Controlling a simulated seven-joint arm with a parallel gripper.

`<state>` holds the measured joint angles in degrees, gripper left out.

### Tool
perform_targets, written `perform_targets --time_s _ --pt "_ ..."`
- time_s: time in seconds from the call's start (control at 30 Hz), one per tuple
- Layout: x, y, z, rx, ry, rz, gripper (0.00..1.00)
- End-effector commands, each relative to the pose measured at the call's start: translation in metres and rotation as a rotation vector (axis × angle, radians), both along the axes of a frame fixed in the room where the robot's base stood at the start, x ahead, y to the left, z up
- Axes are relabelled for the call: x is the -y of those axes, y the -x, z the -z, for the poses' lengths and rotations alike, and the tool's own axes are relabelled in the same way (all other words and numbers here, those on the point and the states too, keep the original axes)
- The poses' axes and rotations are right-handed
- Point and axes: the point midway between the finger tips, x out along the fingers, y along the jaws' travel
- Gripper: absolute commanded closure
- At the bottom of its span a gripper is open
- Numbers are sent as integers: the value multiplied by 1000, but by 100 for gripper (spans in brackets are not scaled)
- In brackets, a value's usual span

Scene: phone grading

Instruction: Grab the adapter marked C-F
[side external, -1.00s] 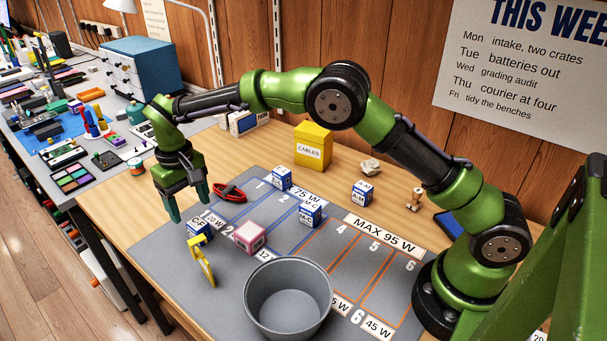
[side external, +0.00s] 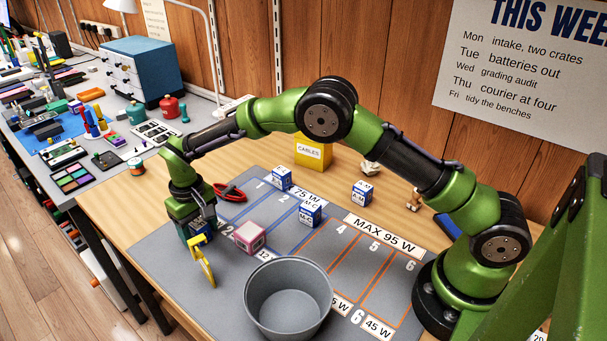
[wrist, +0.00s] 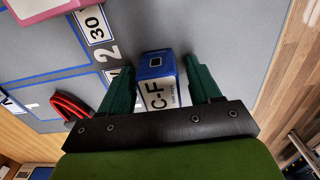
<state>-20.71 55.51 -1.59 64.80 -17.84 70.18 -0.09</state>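The blue and white adapter marked C-F (wrist: 157,88) sits on the grey mat (wrist: 215,30), between my gripper's two green fingers in the wrist view. My gripper (wrist: 160,66) is open around it, with a visible gap on the right side and little or none on the left. In the side external view my gripper (side external: 196,231) is low over the mat's left part and hides most of this adapter. Two adapters marked M-C (side external: 310,212) and A-M (side external: 362,193) stand further right, and another similar one (side external: 281,178) stands behind.
A pink and white block (side external: 250,237) stands just right of my gripper. A yellow stand (side external: 204,266) is close in front. A grey bucket (side external: 288,300) is at the front. A red cable bundle (side external: 230,192) and yellow CABLES box (side external: 313,153) lie behind.

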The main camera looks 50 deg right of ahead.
Motion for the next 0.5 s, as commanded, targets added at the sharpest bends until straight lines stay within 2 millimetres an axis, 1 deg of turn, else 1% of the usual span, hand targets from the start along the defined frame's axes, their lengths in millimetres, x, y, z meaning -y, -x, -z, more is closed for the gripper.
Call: perform_targets --time_s 0.03,0.3,0.5 --pt "0 0 0 0 0 0 46" --pt "0 0 -1 0 0 0 87" --pt "0 0 -1 1 0 0 87"
